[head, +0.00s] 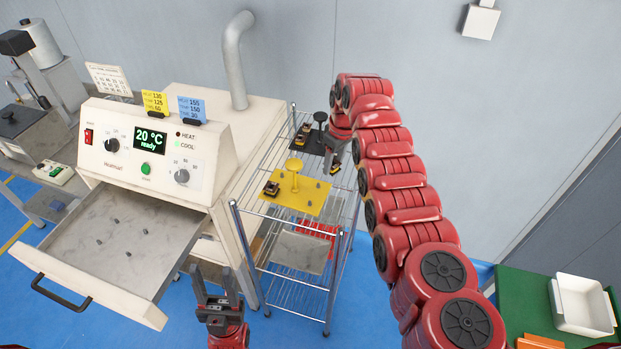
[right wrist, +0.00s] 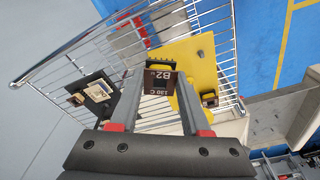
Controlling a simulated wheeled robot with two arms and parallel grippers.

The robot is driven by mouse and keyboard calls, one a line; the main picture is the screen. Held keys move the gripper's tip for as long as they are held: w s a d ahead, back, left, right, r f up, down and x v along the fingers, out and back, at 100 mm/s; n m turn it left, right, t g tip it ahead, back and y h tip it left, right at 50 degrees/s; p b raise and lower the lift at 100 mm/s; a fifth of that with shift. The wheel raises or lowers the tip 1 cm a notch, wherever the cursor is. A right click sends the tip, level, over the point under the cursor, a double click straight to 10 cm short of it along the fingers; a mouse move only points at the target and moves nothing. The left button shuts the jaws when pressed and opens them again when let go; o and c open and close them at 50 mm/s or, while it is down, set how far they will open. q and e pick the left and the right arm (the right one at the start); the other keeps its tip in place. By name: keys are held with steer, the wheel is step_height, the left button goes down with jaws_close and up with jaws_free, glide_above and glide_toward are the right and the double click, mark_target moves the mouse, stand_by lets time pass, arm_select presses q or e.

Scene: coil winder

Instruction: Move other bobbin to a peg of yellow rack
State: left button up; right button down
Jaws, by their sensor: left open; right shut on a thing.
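The yellow rack (head: 312,204), a yellow plate with small pegs and a taller yellow knob, lies on the wire shelf. One dark bobbin (head: 271,188) sits at its left end; it also shows in the right wrist view (right wrist: 209,99). My right gripper (right wrist: 160,90) is shut on another bobbin (right wrist: 158,79), dark brown, marked "B2" and "130 C". In the head view my right gripper (head: 336,163) is beyond the yellow rack, beside the black rack (head: 313,148); the held bobbin is hard to make out there. My left gripper (head: 215,285) is open and empty, low between drawer and shelf.
The black rack holds a bobbin (head: 303,132) and a black knob. The heater (head: 150,150), reading 20 °C ready, has its pegged drawer (head: 110,250) pulled out, empty. A white bin (head: 582,305) stands at right.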

steer(key=shift+a, duration=0.2)
steer(key=shift+a+n+p, duration=0.2)
steer(key=shift+n+p, duration=0.1)
steer(key=shift+a, duration=0.2)
steer(key=shift+n, duration=0.3)
steer(key=shift+s+a+f+p, duration=0.1)
steer(key=shift+s+a+p, duration=0.1)
steer(key=shift+p, duration=0.1)
steer(key=shift+a+f+n, duration=0.15)
steer(key=shift+a+n, duration=0.1)
steer(key=shift+n, duration=0.05)
steer(key=shift+p, duration=0.3)
